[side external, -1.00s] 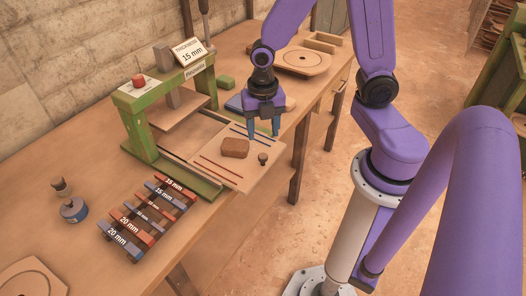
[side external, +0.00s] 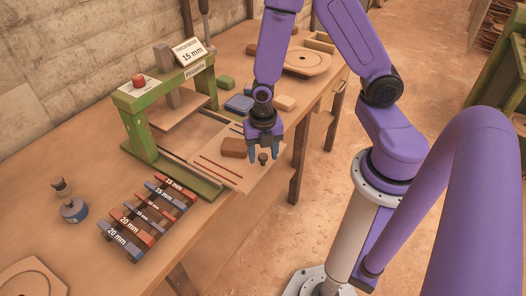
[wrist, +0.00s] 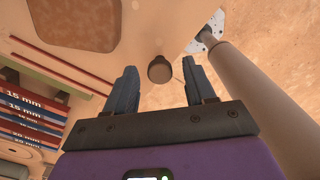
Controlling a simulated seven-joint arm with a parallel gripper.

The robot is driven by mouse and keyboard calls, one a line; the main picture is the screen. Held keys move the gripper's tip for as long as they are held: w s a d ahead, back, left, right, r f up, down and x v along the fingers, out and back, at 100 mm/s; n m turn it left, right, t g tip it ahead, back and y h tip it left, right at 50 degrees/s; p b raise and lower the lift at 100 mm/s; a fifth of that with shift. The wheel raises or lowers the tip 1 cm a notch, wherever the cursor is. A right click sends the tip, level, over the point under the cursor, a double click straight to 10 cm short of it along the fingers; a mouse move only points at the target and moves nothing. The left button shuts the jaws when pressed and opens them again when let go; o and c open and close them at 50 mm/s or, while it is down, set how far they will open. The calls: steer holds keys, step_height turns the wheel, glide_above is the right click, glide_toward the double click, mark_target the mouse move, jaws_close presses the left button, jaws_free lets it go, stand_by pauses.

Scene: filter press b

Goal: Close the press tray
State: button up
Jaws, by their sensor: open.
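The press tray (side external: 208,166) is a pale wooden board, pulled out to the right of the green press (side external: 146,130). A brown block (side external: 233,147) lies on it between thin red strips. The tray's dark round knob (side external: 263,158) stands near its outer right edge; it also shows in the wrist view (wrist: 160,69). My gripper (side external: 264,155) is open above the outer end of the tray. In the wrist view its two fingers stand on either side of the knob, which appears a little beyond the tips. I cannot tell whether they touch it.
A rack of labelled red and blue spacer bars (side external: 148,216) stands at the front left of the tray. A red button (side external: 138,80) and a 15 mm thickness sign (side external: 191,52) top the press. A blue dish (side external: 239,103) and a pale block (side external: 284,103) lie behind my gripper.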

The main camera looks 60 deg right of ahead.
jaws_close()
steer(key=w, duration=1.9)
steer(key=shift+w, duration=0.3)
jaws_free()
steer(key=shift+r, duration=0.15)
step_height(320, 180, up, 17)
steer(key=shift+r, duration=0.1)
